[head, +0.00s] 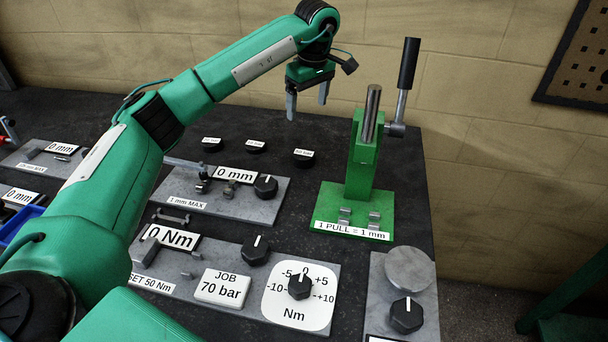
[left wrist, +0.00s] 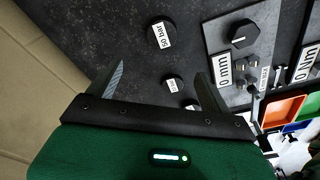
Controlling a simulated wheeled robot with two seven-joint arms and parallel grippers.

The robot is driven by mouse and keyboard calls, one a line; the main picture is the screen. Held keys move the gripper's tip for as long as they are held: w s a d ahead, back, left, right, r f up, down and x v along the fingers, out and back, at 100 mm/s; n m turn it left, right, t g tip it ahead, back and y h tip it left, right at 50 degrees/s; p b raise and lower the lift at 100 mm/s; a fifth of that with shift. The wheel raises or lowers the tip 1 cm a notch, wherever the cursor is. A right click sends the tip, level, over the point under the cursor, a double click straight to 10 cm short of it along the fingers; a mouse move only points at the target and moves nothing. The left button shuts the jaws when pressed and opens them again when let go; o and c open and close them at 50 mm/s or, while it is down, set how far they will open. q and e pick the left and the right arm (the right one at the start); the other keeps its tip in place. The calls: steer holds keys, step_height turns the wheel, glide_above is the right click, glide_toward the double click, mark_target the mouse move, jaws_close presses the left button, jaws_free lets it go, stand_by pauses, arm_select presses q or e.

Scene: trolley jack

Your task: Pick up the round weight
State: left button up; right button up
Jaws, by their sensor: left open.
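Three small black round weights with white labels stand in a row on the dark bench: a left one (head: 212,145), a middle one (head: 256,147) and a right one (head: 304,159). In the left wrist view the nearest-labelled weight reads 50 bar (left wrist: 160,34); the two others (left wrist: 172,82) are smaller there, with labels too small to read. My left gripper (head: 307,108) is open and empty, pointing down above and behind the row, nearest the right weight in the head view. Its two fingers also show in the left wrist view (left wrist: 158,84). My right gripper is not in view.
A green lever jack (head: 365,160) stands right of the weights. A grey 0 mm plate (head: 240,203) with a knob lies in front of them. Torque panels (head: 222,287) and a round grey disc (head: 409,269) are nearer. The wall (head: 420,30) is behind.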

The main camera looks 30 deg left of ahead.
arm_select(q)
steer(key=f, duration=0.2)
glide_above(304, 152)
steer(key=f, duration=0.8)
steer(key=shift+s+d, duration=0.1)
steer(key=shift+d, duration=0.1)
step_height(304, 152, down, 5)
steer(key=shift+s+r+p, duration=0.1)
steer(key=shift+r+p, duration=0.1)
steer(key=shift+p, duration=0.4)
steer(key=shift+f, duration=0.5)
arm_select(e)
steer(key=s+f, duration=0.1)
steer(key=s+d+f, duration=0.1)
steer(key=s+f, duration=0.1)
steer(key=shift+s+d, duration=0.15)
arm_select(q)
steer(key=shift+r, duration=0.1)
steer(key=c, duration=1.7)
steer(key=shift+a, duration=0.1)
